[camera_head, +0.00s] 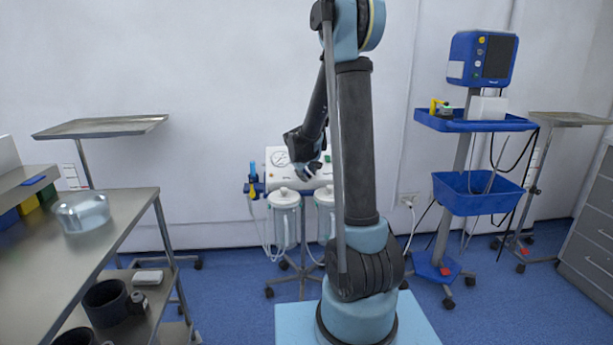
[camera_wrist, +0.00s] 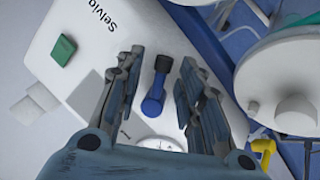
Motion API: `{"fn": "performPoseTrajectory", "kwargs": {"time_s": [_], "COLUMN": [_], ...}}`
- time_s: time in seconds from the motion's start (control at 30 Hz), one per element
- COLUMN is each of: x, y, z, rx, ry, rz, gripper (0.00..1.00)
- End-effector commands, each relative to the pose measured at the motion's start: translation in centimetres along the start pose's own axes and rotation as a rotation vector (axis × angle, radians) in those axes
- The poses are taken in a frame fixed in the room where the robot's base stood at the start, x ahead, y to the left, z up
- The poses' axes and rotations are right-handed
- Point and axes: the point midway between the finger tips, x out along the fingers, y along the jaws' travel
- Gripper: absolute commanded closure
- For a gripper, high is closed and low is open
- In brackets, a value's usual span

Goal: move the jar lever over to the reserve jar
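The jar lever (camera_wrist: 154,92), blue with a black end, sits on the white suction unit's panel (camera_wrist: 85,25) beside the gauge (camera_wrist: 160,143). In the wrist view my gripper (camera_wrist: 160,62) is open, with one finger on each side of the lever and gaps between. I cannot tell how far above it the fingertips are. In the head view my gripper (camera_head: 308,167) is in front of the suction unit (camera_head: 277,178) and the lever cannot be made out. Two jars hang below, the left jar (camera_head: 284,220) and the right jar (camera_head: 325,218), partly behind my arm. Which is the reserve jar cannot be told.
A green switch (camera_wrist: 63,50) is on the panel. A jar lid (camera_wrist: 280,75) is close at the right of the wrist view, near a yellow fitting (camera_wrist: 263,147). A steel table (camera_head: 130,200) stands left and a blue equipment cart (camera_head: 470,125) right.

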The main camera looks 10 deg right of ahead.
Motion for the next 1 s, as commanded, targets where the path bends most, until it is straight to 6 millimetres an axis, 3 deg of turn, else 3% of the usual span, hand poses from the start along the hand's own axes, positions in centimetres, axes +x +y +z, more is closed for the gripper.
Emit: {"fn": "performPoseTrajectory", "kwargs": {"time_s": [0.27, 1.0], "x": [-1.3, -10.5], "y": [0.0, -0.1], "z": [0.0, 0.0], "rx": [0.000, -0.001], "ry": [0.000, 0.000], "rz": [-0.001, -0.001], "gripper": [0.65, 0.65]}}
